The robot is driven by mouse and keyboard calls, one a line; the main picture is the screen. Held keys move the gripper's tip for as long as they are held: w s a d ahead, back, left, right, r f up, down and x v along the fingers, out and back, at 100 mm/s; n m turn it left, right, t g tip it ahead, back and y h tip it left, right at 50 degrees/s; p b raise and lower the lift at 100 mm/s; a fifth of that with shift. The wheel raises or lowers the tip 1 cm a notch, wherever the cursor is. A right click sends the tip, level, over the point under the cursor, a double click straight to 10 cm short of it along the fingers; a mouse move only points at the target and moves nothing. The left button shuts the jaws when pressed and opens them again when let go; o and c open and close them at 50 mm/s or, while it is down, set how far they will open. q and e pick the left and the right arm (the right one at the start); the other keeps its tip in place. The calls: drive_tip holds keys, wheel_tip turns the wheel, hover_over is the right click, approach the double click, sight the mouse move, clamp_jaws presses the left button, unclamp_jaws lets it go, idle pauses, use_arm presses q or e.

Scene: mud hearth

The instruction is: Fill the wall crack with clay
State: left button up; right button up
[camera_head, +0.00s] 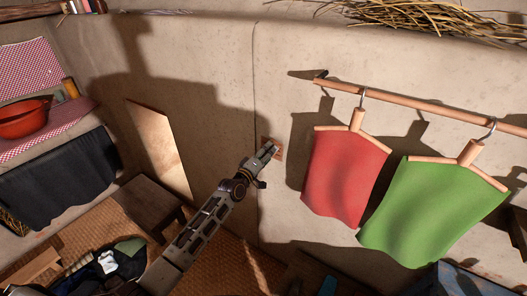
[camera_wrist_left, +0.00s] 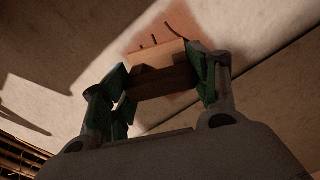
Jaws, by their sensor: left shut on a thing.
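My left gripper (camera_head: 266,152) is right by the mud wall, at a small reddish-brown patch (camera_head: 277,142). In the left wrist view, the fingers (camera_wrist_left: 160,88) are shut on a brown block-like thing (camera_wrist_left: 158,55), pale along its top edge and dark below. I cannot tell if it is a tool or clay. Just beyond it, the reddish patch (camera_wrist_left: 183,20) on the wall shows short dark crack lines. The held thing covers part of the patch, and I cannot tell whether it touches the wall. My right gripper is out of view.
A wooden rail (camera_head: 420,101) on the wall to the right carries a red cloth (camera_head: 343,172) and a green cloth (camera_head: 430,212) on hangers. A low wooden bench (camera_head: 145,203) stands left of my arm. A red bowl (camera_head: 24,118) sits on a shelf at far left.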

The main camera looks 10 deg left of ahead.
use_arm(q)
drive_tip(key=shift+s+d, duration=0.2)
drive_tip(key=shift+d, duration=0.2)
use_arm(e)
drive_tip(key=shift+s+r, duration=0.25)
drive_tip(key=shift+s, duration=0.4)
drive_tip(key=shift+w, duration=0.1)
